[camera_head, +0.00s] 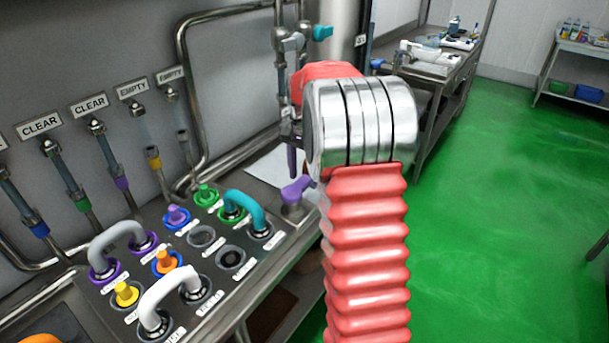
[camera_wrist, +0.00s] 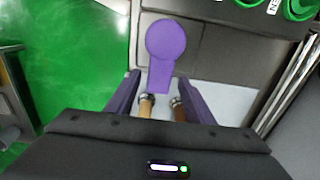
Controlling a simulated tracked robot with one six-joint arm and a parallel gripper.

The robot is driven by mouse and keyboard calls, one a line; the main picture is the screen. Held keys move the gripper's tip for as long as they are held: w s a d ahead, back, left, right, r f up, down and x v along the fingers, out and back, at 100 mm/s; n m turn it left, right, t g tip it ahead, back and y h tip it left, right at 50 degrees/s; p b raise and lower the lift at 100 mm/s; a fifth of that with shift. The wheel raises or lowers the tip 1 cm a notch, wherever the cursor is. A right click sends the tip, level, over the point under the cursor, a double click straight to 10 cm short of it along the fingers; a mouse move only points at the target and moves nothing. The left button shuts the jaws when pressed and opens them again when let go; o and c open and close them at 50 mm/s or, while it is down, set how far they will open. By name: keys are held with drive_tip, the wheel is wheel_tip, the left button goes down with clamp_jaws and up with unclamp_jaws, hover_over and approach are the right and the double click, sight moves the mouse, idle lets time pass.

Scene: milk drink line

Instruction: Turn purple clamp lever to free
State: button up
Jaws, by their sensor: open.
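The purple clamp lever (camera_head: 297,190) sits on a grey mount at the right end of the metal panel in the head view. In the wrist view the purple clamp lever (camera_wrist: 166,42) shows as a round head with a short handle pointing toward my gripper (camera_wrist: 158,82). My gripper's purple fingers are open, one on each side of the handle's end, with a gap visible beside it. In the head view a finger of my gripper (camera_head: 292,157) hangs just above the lever; the rest is largely hidden by my red arm. Contact with the lever cannot be told.
The panel holds a teal hose loop (camera_head: 247,207), a white hose loop (camera_head: 166,291), a grey hose loop (camera_head: 118,238) and several coloured plugs. Pipes and labelled hoses line the wall behind. A steel table (camera_head: 440,68) stands at the back; green floor is open to the right.

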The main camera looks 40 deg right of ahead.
drive_tip(key=shift+f, duration=0.25)
drive_tip(key=shift+c, duration=0.3)
clamp_jaws()
